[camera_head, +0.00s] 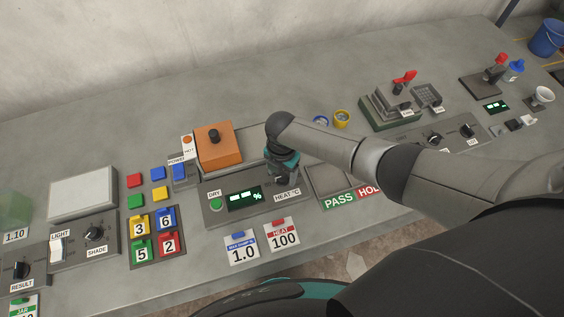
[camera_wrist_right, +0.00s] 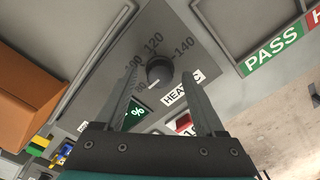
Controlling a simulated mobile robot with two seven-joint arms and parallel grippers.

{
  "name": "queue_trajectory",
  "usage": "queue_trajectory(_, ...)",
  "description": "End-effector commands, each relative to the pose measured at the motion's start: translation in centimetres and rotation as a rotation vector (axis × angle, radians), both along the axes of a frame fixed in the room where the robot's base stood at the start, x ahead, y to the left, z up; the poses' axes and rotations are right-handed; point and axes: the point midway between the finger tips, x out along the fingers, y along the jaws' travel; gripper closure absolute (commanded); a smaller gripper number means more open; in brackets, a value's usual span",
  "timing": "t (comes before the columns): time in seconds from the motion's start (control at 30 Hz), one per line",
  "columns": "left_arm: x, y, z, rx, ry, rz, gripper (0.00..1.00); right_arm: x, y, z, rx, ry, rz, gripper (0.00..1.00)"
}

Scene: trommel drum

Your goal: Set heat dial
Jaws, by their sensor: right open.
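The heat dial (camera_wrist_right: 160,71) is a round black knob on a grey panel, with 120 and 140 readable beside it and smaller numbers partly hidden by a finger. The "HEAT °C" label (camera_head: 287,195) is on the same panel; in the head view my right gripper and arm hide the dial. My right gripper (camera_head: 283,175) points down over the dial. In the right wrist view its two fingers (camera_wrist_right: 163,85) are apart, one on each side of the knob; I cannot tell whether they touch it. My left gripper is not in view.
The panel also has a green display (camera_head: 245,196) and a green DRY button (camera_head: 216,204). An orange box (camera_head: 220,148) stands behind it. A HEAT 100 card (camera_head: 283,236) lies in front, and a PASS/HOLD strip (camera_head: 340,201) is to the right.

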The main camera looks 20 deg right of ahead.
Motion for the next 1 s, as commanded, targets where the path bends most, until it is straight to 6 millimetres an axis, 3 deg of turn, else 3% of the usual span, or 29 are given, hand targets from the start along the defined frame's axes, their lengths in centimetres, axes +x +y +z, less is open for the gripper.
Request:
queue_trajectory(0.17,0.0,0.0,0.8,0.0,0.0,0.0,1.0,0.0,0.0,2.2,0.001,-0.002,0.0,0.29)
queue_trajectory(0.7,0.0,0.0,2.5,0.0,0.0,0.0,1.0,0.1,-0.1,12.0,0.0,-0.003,0.001,0.29)
queue_trajectory(1.0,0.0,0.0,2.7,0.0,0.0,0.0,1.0,0.0,0.0,14.8,-0.001,0.0,-0.001,0.29)
